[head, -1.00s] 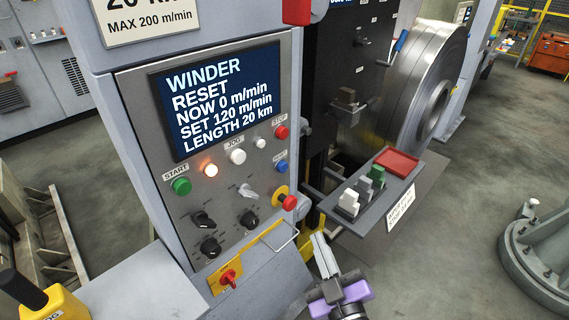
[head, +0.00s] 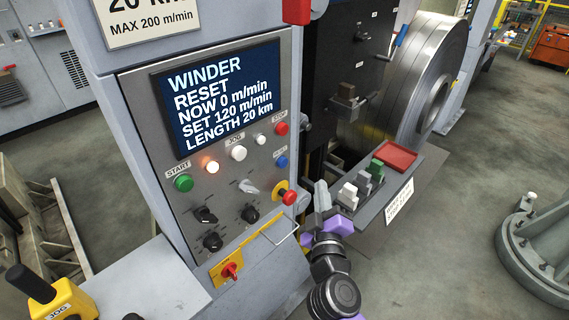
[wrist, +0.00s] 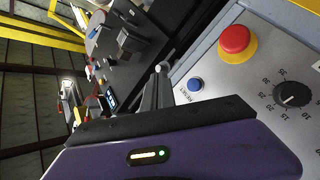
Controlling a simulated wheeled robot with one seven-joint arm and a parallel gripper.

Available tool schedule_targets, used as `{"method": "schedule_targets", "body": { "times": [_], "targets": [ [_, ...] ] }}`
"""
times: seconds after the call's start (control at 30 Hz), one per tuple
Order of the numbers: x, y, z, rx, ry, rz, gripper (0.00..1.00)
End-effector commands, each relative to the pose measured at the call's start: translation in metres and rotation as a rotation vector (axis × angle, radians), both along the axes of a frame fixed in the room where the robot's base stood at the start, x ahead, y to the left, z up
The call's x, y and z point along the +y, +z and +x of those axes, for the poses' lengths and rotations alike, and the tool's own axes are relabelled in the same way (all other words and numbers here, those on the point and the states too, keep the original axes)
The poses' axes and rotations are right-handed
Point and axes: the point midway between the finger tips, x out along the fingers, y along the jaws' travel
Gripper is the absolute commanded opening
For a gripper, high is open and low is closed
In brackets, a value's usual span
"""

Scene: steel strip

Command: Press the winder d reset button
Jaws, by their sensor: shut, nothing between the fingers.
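The blue reset button (head: 281,161) sits at the right edge of the grey winder panel (head: 160,130), below the red stop button (head: 281,128). In the wrist view the blue button (wrist: 195,84) has a small label reading RESET beside it. The screen (head: 222,98) reads WINDER, RESET, NOW 0 m/min. My gripper (head: 321,188) is shut and empty, to the right of the panel and a little lower than the button in the head view. In the wrist view its fingertips (wrist: 161,70) show left of the button, apart from it in the picture.
A red emergency knob (head: 289,197) on a yellow base sticks out below the blue button. A shelf tray (head: 372,213) with small blocks stands just right of my gripper. A steel coil (head: 420,85) is behind.

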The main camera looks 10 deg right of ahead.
Motion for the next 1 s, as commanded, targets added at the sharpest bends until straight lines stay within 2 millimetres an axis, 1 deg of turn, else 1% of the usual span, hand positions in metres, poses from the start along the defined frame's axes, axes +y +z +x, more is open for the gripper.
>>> {"method": "schedule_targets", "body": {
  "times": [0.17, 0.6, 0.7, 0.83, 1.0],
  "targets": [
    [0.005, 0.000, 0.007, 0.000, 0.001, 0.000, 0.00],
    [0.036, 0.000, 0.052, -0.002, 0.002, -0.001, 0.00],
    [0.042, -0.003, 0.061, -0.002, 0.003, 0.002, 0.00],
    [0.046, -0.002, 0.068, -0.001, 0.001, 0.001, 0.00],
    [0.049, -0.001, 0.073, 0.000, 0.001, 0.000, 0.00]
  ]
}}
